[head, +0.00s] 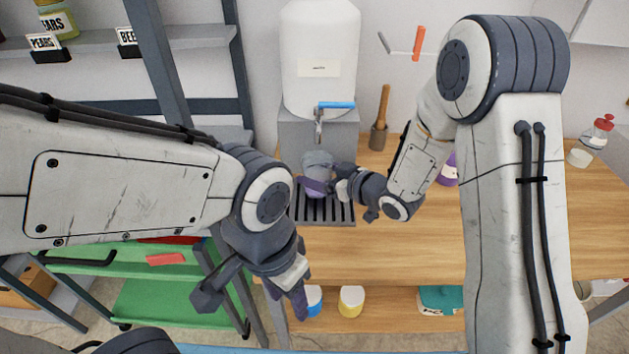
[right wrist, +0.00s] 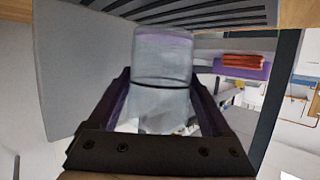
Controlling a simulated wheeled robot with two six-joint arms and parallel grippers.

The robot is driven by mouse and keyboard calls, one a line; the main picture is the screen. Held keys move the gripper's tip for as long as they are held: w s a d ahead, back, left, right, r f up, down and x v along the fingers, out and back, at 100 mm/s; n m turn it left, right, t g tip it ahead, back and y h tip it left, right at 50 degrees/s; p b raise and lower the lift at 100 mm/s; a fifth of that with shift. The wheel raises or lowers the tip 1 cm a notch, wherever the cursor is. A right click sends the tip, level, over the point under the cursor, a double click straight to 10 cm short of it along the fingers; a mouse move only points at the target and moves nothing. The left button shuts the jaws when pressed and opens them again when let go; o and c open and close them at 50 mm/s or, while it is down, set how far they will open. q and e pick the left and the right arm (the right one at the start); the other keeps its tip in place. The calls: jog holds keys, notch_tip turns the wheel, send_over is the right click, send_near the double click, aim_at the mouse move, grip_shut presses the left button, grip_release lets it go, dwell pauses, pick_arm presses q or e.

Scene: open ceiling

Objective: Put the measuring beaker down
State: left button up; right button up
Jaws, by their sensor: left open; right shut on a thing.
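The measuring beaker (head: 318,178) is a clear, greyish vessel below the tap of the white water container, over the slatted drip tray (head: 322,213). My right gripper (head: 318,185) is shut on the beaker from the right. In the right wrist view the beaker (right wrist: 162,85) stands between the two dark purple fingers (right wrist: 165,105), and the slats show beyond its end. I cannot tell whether the beaker touches the slats. My left gripper (head: 292,290) is open and empty, low in front of the bench's front edge.
The white container (head: 320,65) with a blue-handled tap (head: 322,112) stands on a grey block behind the beaker. The wooden bench top (head: 400,250) is clear in front.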

jog(key=shift+f+b, duration=0.45)
jog(key=shift+f, duration=0.65)
jog(key=o, duration=1.3)
jog(key=shift+c, duration=0.2)
pick_arm(q)
jog(key=shift+a+f, duration=0.25)
jog(key=shift+f, duration=0.6)
pick_arm(e)
jog(key=shift+r, duration=0.1)
jog(key=shift+r+p, duration=0.2)
jog(key=shift+p, duration=0.1)
jog(key=v, duration=0.8)
jog(key=shift+s+d+r+b, duration=0.1)
jog(key=shift+s+d+b, duration=0.05)
jog(key=shift+d+b, duration=0.2)
jog(key=b+v, duration=0.2)
jog(key=b, duration=0.5)
jog(key=shift+s+d, duration=0.15)
jog(key=shift+s, duration=0.15)
pick_arm(q)
notch_tip(320, 180, down, 8)
jog(key=shift+b, duration=0.4)
pick_arm(e)
jog(key=shift+s+d+r, duration=0.15)
jog(key=shift+s, duration=0.05)
pick_arm(q)
jog(key=shift+s, duration=0.1)
pick_arm(e)
jog(key=shift+s+d, duration=0.1)
